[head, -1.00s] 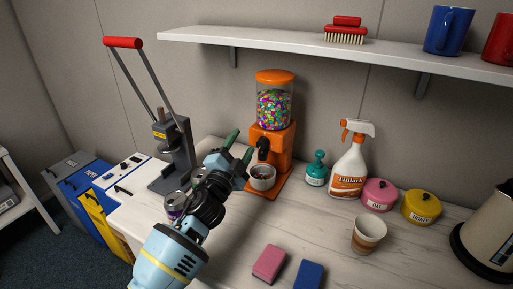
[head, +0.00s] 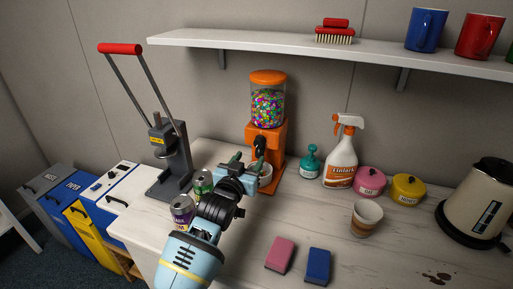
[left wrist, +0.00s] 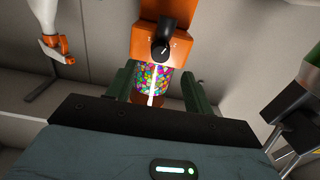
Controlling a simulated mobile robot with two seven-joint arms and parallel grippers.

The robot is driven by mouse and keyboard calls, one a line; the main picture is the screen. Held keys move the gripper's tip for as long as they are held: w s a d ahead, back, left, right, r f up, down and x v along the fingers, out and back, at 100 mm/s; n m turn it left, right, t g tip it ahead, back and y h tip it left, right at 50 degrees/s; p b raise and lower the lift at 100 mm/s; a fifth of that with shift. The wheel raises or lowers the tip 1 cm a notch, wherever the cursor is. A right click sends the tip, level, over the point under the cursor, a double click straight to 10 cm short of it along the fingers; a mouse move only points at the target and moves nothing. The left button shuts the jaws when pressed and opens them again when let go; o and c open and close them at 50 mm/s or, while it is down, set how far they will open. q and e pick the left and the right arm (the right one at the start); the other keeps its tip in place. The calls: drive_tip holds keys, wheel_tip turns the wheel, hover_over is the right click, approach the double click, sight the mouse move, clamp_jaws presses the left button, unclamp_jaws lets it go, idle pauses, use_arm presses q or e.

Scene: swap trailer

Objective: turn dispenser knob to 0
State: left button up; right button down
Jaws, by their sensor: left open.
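The orange dispenser (head: 279,135) stands on the counter near the wall, with a clear jar of colourful candy (head: 267,107) on top. Its black knob (head: 260,144) is on the front. The left wrist view shows the scene upside down, with the knob (left wrist: 160,50) above the candy jar (left wrist: 153,77); a pale pointer line shows on the knob, but the scale is too small to read. My right gripper is not in view.
A green can (head: 203,182) and a purple can (head: 182,209) stand beside my left arm. A lever press (head: 172,165) is left of the dispenser. A teal bottle (head: 309,163) and a spray bottle (head: 341,160) stand right. A shelf (head: 300,50) hangs above.

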sight(258, 145)
use_arm(q)
drive_tip(key=x, duration=0.6)
drive_tip(key=shift+f+b, duration=0.15)
drive_tip(key=shift+b, duration=0.15)
drive_tip(key=shift+w+d, duration=0.15)
drive_tip(key=shift+w, duration=0.45)
drive_tip(key=shift+c, duration=0.4)
drive_tip(key=c, duration=0.9)
drive_tip(key=n, duration=0.5)
drive_tip(key=shift+n, duration=0.4)
drive_tip(key=o, duration=1)
